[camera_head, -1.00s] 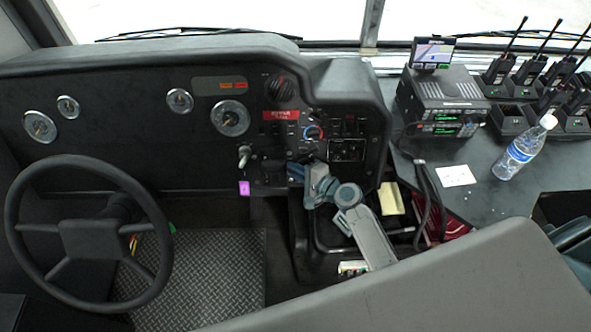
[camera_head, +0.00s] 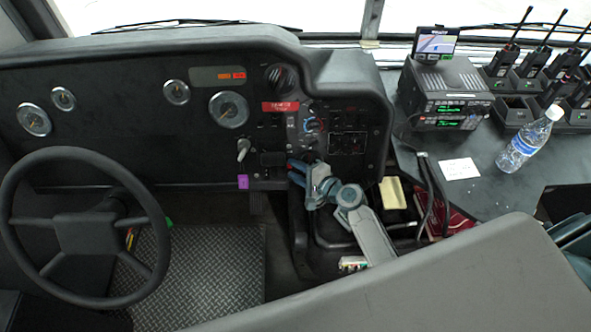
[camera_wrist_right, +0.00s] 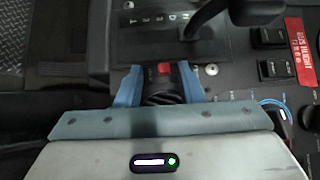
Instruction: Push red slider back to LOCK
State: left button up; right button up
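The red slider (camera_wrist_right: 164,69) is a small red block on the dark console in the right wrist view, just below a gear-selector plate (camera_wrist_right: 150,28). My right gripper (camera_wrist_right: 160,68) has its two blue fingers apart, one on each side of the slider. Gaps show between the slider and the fingers. A dark rounded part sits between the fingers nearer the palm. My left gripper is not in view.
A black selector lever (camera_wrist_right: 210,18) stands close to the right finger. Rocker switches (camera_wrist_right: 275,70) and a red label (camera_wrist_right: 300,52) lie to its right. In the head view are the steering wheel (camera_head: 84,148), radio unit (camera_head: 448,92) and water bottle (camera_head: 528,140).

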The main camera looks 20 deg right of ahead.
jog(key=b+v, duration=0.1)
jog(key=v, duration=0.9)
jog(key=shift+s, duration=0.2)
